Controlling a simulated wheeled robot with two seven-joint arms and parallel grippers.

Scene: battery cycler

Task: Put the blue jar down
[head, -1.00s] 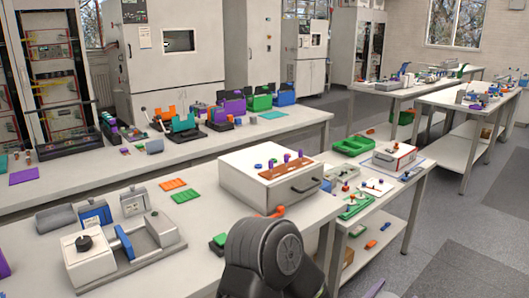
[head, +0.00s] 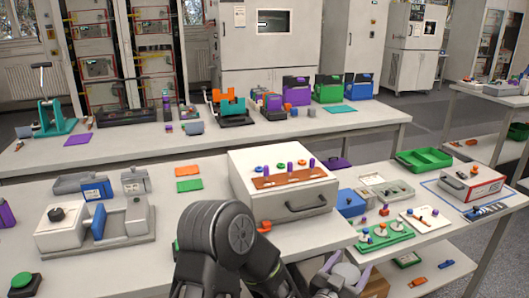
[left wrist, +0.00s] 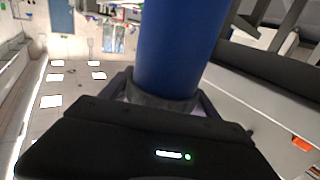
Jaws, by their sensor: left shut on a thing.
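The blue jar (left wrist: 180,45) is a large plain blue cylinder in the left wrist view, rising from between the gripper's fingers. My left gripper (left wrist: 165,100) is shut on it. In the head view my left arm reaches in at the bottom centre, and my left gripper (head: 335,282) is low in the picture, in front of the near bench's edge. A pale grey round shape shows there; I cannot tell whether it is part of the jar. My right gripper is not in view.
A lower table at right holds a green parts tray (head: 385,236) and a red-white box (head: 472,184). Bare bench lies left of my arm.

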